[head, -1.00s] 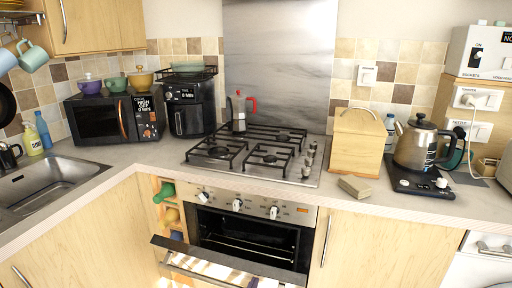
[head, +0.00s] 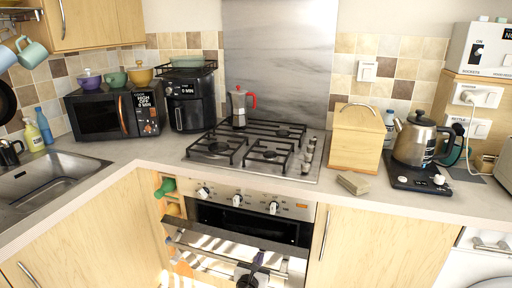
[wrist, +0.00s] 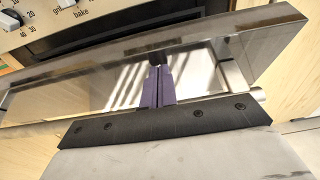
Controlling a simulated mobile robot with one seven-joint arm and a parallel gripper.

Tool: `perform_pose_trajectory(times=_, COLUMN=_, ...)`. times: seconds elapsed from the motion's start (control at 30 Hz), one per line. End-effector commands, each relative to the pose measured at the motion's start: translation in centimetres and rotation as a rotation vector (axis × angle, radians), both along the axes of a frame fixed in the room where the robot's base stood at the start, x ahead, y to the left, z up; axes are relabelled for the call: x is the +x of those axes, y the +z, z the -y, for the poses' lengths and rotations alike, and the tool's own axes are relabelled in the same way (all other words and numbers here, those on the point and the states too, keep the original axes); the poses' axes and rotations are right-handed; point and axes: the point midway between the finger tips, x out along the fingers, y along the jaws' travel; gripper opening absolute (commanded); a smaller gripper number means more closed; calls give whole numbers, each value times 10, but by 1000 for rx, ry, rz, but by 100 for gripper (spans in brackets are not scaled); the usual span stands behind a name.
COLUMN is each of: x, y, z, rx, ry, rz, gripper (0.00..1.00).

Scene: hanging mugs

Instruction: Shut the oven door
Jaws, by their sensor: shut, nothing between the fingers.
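The oven (head: 243,203) is built in under the hob, and its door (head: 215,243) is partly open. The door leans outward, with a dark gap showing above its top edge. In the wrist view the shiny door (wrist: 85,92) crosses the picture, with the oven control panel behind it. My gripper (head: 257,262) is in front of the door at the bottom of the head view. Its purple fingers (wrist: 157,85) are together and empty, at the outer face of the door. I cannot tell for sure whether they touch it.
Above the oven are control knobs (head: 237,200) and a gas hob (head: 255,150) with a moka pot (head: 239,104). Wooden cupboards (head: 365,250) flank the oven. A narrow open shelf (head: 168,200) with a green item is just left of it.

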Motion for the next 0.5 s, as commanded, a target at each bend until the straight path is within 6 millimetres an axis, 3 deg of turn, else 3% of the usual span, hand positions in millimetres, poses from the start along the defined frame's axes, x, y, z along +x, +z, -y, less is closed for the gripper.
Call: perform_pose_trajectory(times=0.5, x=-35, y=2, z=-12, rx=-1, ry=2, rz=-2, gripper=0)
